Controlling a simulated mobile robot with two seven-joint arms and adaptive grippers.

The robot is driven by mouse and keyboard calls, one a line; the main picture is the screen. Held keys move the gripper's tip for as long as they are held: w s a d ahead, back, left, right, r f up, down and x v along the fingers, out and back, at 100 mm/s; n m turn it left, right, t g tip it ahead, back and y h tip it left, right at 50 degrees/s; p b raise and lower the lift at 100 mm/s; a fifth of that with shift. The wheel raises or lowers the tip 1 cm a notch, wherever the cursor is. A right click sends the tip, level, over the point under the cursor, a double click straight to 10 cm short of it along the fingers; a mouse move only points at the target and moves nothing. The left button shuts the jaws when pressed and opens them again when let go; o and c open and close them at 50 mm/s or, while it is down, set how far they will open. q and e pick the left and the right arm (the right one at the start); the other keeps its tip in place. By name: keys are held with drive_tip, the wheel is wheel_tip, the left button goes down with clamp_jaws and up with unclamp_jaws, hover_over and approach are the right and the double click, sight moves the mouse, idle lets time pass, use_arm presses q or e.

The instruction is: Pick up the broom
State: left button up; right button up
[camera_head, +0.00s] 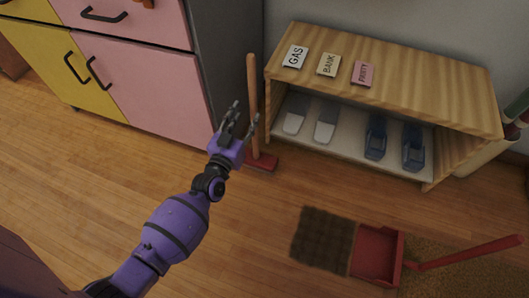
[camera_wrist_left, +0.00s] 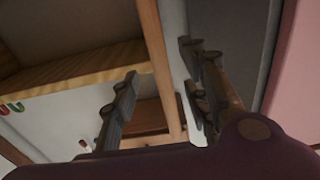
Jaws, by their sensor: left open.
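The broom (camera_head: 252,85) stands upright in the head view, its wooden handle in the gap between the dark cabinet side and the shoe shelf. Its red head (camera_head: 263,163) rests on the floor. My left gripper (camera_head: 244,112) is open, with its fingers pointing up toward the handle and overlapping its lower part in the picture. In the left wrist view the handle (camera_wrist_left: 158,60) runs between the spread fingers, not gripped. I cannot tell how much depth separates them. My right gripper is not in view.
A wooden shelf (camera_head: 420,88) with several shoes and envelopes stands right of the broom. Pink and yellow cabinets (camera_head: 140,85) stand left. A dark mat (camera_head: 323,240) and a red dustpan (camera_head: 377,256) with a long handle lie at the lower right. The wooden floor (camera_head: 90,180) at left is clear.

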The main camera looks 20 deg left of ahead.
sight(252, 106)
use_arm(q)
drive_tip(key=shift+w, duration=0.4)
drive_tip(key=w+b, duration=0.1)
drive_tip(key=w, duration=0.1)
drive_tip(key=w+b, duration=0.2)
drive_tip(key=w, duration=0.1)
drive_tip(key=shift+w+d+f, duration=0.15)
drive_tip(key=shift+w+f, duration=0.1)
drive_tip(key=shift+w, duration=0.35)
drive_tip(key=shift+r, duration=0.15)
clamp_jaws()
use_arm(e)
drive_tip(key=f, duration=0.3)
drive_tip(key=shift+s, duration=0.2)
use_arm(q)
drive_tip(key=shift+w+r, duration=0.1)
